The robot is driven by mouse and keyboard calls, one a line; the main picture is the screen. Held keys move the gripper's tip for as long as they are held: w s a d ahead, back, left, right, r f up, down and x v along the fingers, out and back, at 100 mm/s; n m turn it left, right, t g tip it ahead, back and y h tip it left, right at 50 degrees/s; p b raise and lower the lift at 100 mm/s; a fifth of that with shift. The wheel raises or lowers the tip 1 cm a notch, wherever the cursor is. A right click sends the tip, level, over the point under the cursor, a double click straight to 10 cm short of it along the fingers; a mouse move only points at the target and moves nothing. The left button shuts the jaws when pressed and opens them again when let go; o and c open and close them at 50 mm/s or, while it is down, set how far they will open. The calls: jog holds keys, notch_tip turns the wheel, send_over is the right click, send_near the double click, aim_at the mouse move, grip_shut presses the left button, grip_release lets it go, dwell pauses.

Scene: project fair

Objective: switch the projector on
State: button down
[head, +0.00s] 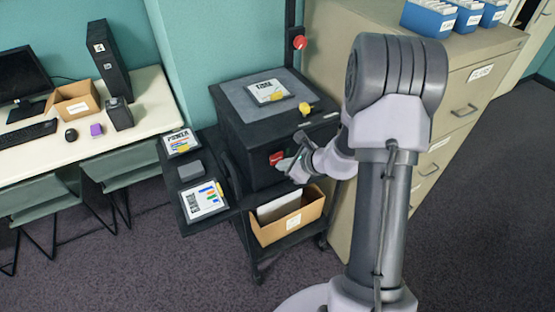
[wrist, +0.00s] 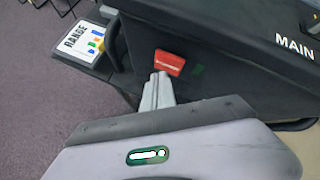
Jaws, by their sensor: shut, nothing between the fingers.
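The projector (head: 250,180) is a dark box with a grey top plate, standing on a black cart. A red switch (head: 275,158) sits on its front face. The switch also shows in the wrist view (wrist: 169,62), just beyond my fingertips. In the wrist view my gripper (wrist: 159,78) points up toward the switch. The word MAIN (wrist: 295,47) is on the dark body to the right.
A yellow knob (head: 305,109) is on the projector's right side and a red knob (head: 299,42) on the post. A side shelf (head: 216,172) holds cards. A cardboard box (head: 287,228) sits on the lower shelf. A filing cabinet (head: 455,100) stands close at right.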

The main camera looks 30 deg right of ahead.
jog(key=shift+w, duration=0.35)
jog(key=shift+w, duration=0.2)
dwell(0.4)
jog(key=s+b, duration=0.3)
jog(key=s, duration=0.4)
jog(key=shift+s+b, duration=0.15)
jog(key=shift+b, duration=0.15)
jog(key=shift+d, duration=0.1)
